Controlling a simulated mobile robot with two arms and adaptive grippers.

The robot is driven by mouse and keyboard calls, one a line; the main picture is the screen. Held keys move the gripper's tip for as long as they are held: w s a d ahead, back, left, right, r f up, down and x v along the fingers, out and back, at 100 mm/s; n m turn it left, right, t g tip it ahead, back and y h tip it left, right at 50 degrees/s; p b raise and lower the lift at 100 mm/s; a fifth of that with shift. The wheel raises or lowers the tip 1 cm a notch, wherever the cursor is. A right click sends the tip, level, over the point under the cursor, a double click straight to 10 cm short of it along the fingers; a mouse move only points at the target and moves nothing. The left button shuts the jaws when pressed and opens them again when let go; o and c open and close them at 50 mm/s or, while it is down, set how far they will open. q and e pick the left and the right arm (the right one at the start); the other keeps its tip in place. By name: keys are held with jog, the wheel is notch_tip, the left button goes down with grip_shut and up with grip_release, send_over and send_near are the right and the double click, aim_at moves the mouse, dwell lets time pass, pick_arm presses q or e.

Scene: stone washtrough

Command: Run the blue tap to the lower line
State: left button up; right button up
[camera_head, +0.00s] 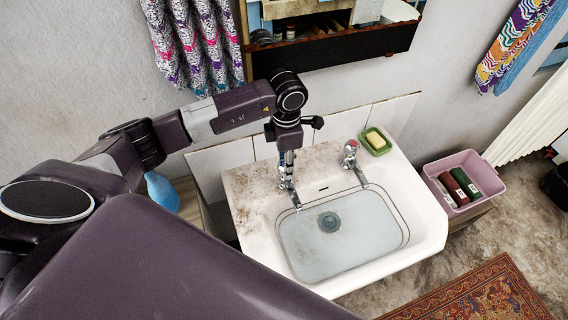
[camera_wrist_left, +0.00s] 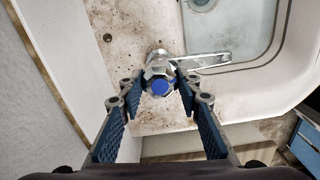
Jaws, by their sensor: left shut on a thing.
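The blue tap (camera_head: 286,180) stands at the back left of the white washtrough (camera_head: 418,243). Its blue cap (camera_wrist_left: 160,87) and metal spout (camera_wrist_left: 205,57) show in the left wrist view. My left gripper (camera_head: 285,160) reaches down over it from above. In the left wrist view its fingers (camera_wrist_left: 158,90) are shut on the tap's head, one on each side. Water (camera_head: 350,235) covers the basin floor and the drain (camera_head: 329,222). Dark lines run around the basin's inner wall; the water's edge lies close to them. Whether water runs from the spout I cannot tell. My right gripper is not in view.
A red-capped tap (camera_head: 350,150) stands to the right, near a green dish (camera_head: 377,143) with yellow soap. A pink tub (camera_head: 460,170) stands right of the trough. A blue bottle (camera_head: 162,190) is at the left, and a wooden shelf (camera_head: 335,45) hangs above.

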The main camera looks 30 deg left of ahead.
pick_arm(q)
jog(key=shift+s+a, duration=0.1)
jog(key=shift+a, duration=0.1)
jog(key=o, duration=1.2)
jog(key=shift+c, duration=0.2)
jog(key=shift+r, duration=0.3)
notch_tip(320, 180, up, 7)
jog(key=shift+s, duration=0.1)
jog(key=shift+a, duration=0.1)
